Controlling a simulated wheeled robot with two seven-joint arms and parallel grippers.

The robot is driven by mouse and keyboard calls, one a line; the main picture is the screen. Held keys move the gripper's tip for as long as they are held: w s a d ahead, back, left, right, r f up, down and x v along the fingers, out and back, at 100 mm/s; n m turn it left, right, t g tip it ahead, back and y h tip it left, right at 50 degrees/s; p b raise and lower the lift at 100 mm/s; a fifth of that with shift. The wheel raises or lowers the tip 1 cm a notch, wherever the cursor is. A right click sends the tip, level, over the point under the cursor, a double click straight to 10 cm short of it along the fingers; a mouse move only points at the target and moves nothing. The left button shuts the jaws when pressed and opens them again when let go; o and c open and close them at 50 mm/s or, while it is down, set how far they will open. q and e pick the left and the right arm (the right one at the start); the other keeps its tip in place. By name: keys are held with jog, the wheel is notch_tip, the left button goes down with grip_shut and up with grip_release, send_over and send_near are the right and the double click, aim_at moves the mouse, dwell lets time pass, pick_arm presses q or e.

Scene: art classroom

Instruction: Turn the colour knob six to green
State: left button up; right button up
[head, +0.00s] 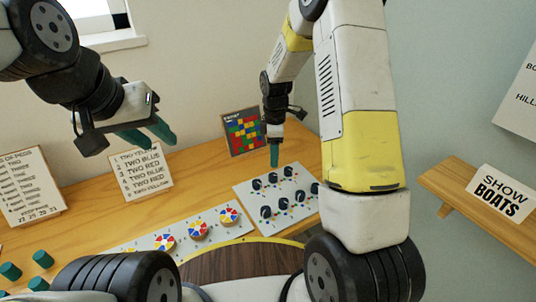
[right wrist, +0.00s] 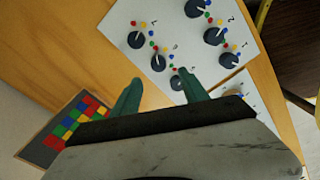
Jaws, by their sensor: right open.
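A white panel (head: 243,190) carries two rows of dark round knobs with white pointer lines and small coloured dots. The middle knob of the far row (head: 272,177), seemingly knob six, also shows in the right wrist view (right wrist: 158,63); its printed number is too small to read surely. My right gripper (head: 274,160) points down just above this far row. In the right wrist view its teal fingers (right wrist: 163,78) are apart with nothing between them, on either side of that knob's near edge. Which dot its pointer meets is unclear. My left gripper (head: 158,142) is open and empty, high at left.
A panel with colour wheels (head: 198,230) lies left of the knobs. A colour-grid board (head: 243,132) leans behind them, with a text card (head: 141,172) to its left. Teal pegs (head: 42,259) stand at front left. A shelf holds a boats sign (head: 501,193) at right.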

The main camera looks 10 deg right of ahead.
aim_at(273, 175)
jog(key=shift+w+f, duration=0.25)
jog(key=shift+f, duration=0.7)
notch_tip(273, 175, down, 7)
jog(key=shift+c, duration=0.2)
grip_shut()
